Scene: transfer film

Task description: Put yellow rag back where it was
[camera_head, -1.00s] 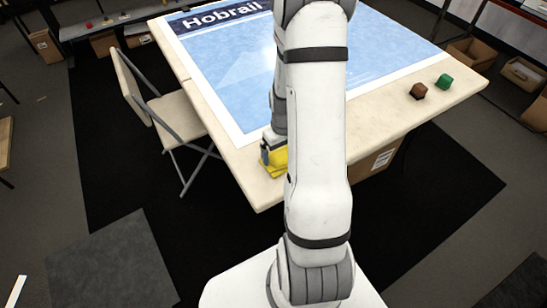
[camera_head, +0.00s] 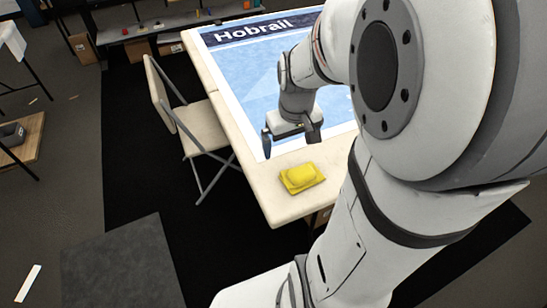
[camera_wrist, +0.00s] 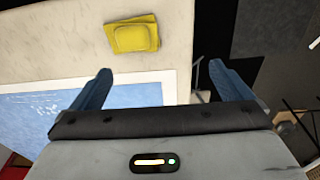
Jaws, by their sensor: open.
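The yellow rag (camera_head: 302,178) lies folded in a small pile on the near left corner of the table, on the bare cream border. It also shows near the top of the wrist view (camera_wrist: 132,35), apart from the fingers. My gripper (camera_head: 291,143) is open and empty, raised above the table and farther back than the rag. In the wrist view its two blue fingers (camera_wrist: 168,90) are spread wide with nothing between them.
The table (camera_head: 272,205) carries a blue printed sheet (camera_head: 250,82) headed "Hobrail". A folding chair (camera_head: 187,110) stands at its left side. A shelf with small items (camera_head: 165,28) is at the back. My arm hides the table's right part.

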